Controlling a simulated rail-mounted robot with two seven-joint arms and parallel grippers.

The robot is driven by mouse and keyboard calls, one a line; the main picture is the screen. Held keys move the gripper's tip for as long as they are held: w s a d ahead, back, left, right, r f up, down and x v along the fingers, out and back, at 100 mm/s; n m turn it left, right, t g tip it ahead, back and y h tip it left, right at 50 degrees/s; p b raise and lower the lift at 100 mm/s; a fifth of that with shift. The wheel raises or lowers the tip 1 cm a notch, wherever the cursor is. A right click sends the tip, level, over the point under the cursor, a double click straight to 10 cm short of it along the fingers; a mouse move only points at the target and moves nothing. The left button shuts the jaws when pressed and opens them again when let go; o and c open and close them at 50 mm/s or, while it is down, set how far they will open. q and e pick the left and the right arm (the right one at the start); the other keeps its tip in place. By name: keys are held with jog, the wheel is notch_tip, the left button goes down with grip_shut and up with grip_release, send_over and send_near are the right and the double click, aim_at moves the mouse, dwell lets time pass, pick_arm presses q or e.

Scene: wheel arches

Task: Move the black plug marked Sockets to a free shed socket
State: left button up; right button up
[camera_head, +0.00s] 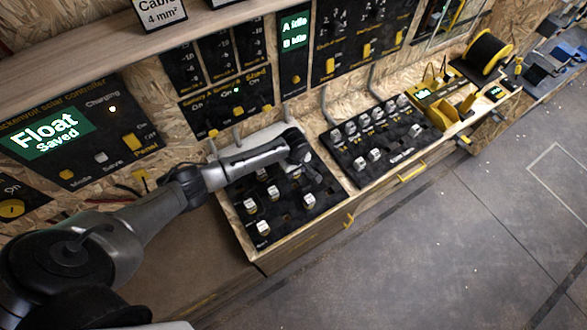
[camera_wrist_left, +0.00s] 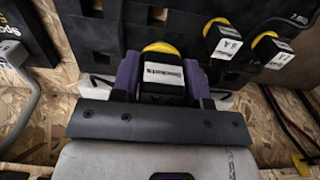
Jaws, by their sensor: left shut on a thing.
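My left gripper (camera_wrist_left: 162,78) is shut on a black plug (camera_wrist_left: 150,90), one purple finger on each side. The plug has a yellow top and a white label, shown tilted and too small to read surely. It sits at the edge of a black socket board (camera_wrist_left: 130,38); whether it is seated or just clear I cannot tell. In the head view the left gripper (camera_head: 311,172) points down over the right side of the left socket board (camera_head: 303,207), and the plug is hidden there. My right gripper is not in view.
Two other labelled plugs, one (camera_wrist_left: 222,40) and another (camera_wrist_left: 275,50), stand right of the held plug. A second board (camera_head: 365,172) with several plugs and empty places lies to the right. Upright switch panels (camera_head: 225,95) stand behind. A yellow spool (camera_head: 487,53) is far right.

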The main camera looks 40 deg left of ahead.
pick_arm(q)
jog(key=shift+w+f+b, duration=0.2)
jog(key=shift+f+b, duration=0.7)
jog(key=shift+b, duration=0.1)
notch_tip(320, 180, down, 3)
jog(key=b, duration=0.4)
jog(key=shift+f, duration=0.65)
jog(key=shift+p, duration=0.6)
jog(key=shift+f, duration=0.3)
jog(key=shift+f, duration=0.35)
jog(key=shift+f, duration=0.1)
